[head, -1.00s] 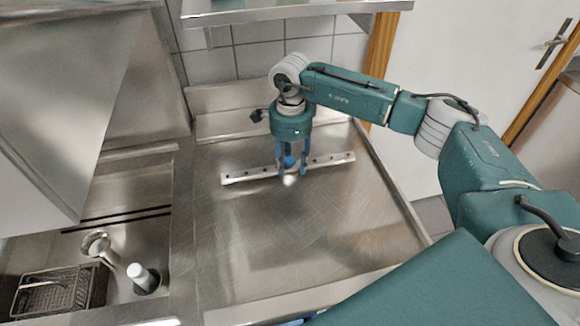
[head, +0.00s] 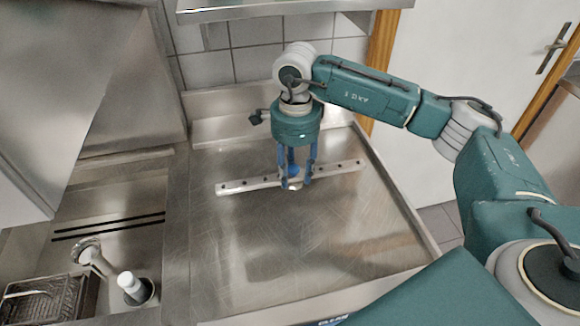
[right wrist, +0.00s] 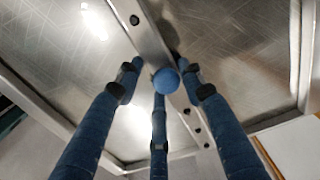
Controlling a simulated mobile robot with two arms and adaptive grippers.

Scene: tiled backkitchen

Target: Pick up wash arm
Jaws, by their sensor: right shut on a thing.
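The wash arm (head: 238,187) is a long, narrow metal bar with small dark holes, lying crosswise over the back part of the steel counter in the head view. My right gripper (head: 295,185) points down at its middle, with blue fingers around the bar. It is shut on the bar. In the right wrist view the wash arm (right wrist: 149,38) runs diagonally between the fingers, and a round blue end covers part of it. Whether the bar touches the counter or hangs just above it is hard to tell. My left gripper is not in view.
The steel counter (head: 300,240) is otherwise bare, with a raised rim. At left are a sink area with a faucet (head: 95,258), a white-topped cylinder (head: 130,284) and a wire basket (head: 40,300). A steel shelf (head: 290,10) hangs above; a white door (head: 480,80) is at right.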

